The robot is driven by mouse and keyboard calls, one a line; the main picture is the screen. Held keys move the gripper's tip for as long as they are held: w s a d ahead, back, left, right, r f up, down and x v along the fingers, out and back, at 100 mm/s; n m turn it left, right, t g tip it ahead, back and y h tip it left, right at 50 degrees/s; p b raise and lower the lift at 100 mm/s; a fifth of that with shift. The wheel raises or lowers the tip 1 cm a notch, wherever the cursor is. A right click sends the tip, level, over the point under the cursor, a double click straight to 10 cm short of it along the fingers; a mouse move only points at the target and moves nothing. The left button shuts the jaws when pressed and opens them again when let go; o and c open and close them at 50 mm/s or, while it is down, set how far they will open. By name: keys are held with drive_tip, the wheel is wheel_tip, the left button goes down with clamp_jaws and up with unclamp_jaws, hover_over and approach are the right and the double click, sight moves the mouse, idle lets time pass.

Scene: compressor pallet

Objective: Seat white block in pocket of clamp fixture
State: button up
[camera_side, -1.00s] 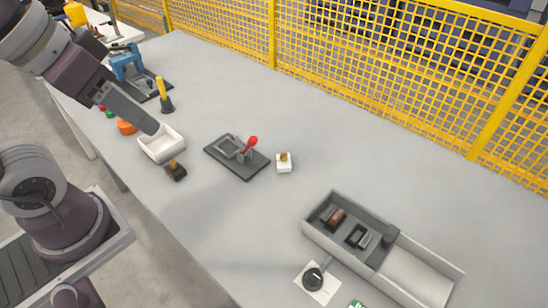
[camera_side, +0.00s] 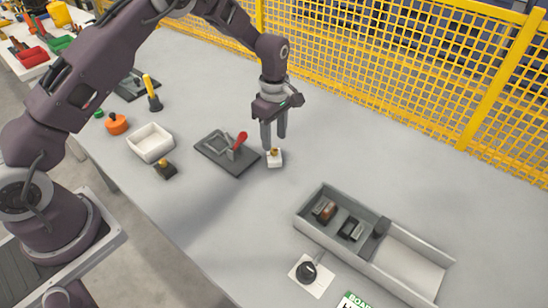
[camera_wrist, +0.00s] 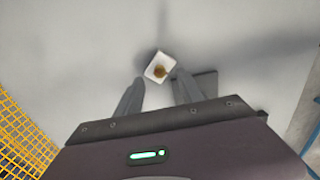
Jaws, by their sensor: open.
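The white block (camera_side: 274,160) stands on the table just right of the clamp fixture, with a small brass-coloured piece on its top. In the wrist view the white block (camera_wrist: 160,68) lies ahead of the fingertips, between their lines. The clamp fixture (camera_side: 228,153) is a dark plate with a grey frame and a red-knobbed lever. Only an edge of a dark plate (camera_wrist: 207,84), likely the fixture, shows behind the right finger in the wrist view. My gripper (camera_side: 274,143) points down just above the block, open and empty; its fingers also show in the wrist view (camera_wrist: 157,85).
A grey divided tray (camera_side: 420,262) holding parts and a black knob on a white card (camera_side: 309,272) are in front. A yellow mesh fence (camera_side: 420,75) runs behind.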

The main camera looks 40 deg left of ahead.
sight(274, 149)
wheel_tip(274, 149, down, 4)
drive_tip(key=shift+a, duration=0.1)
clamp_jaws()
drive_tip(key=shift+r, duration=0.1)
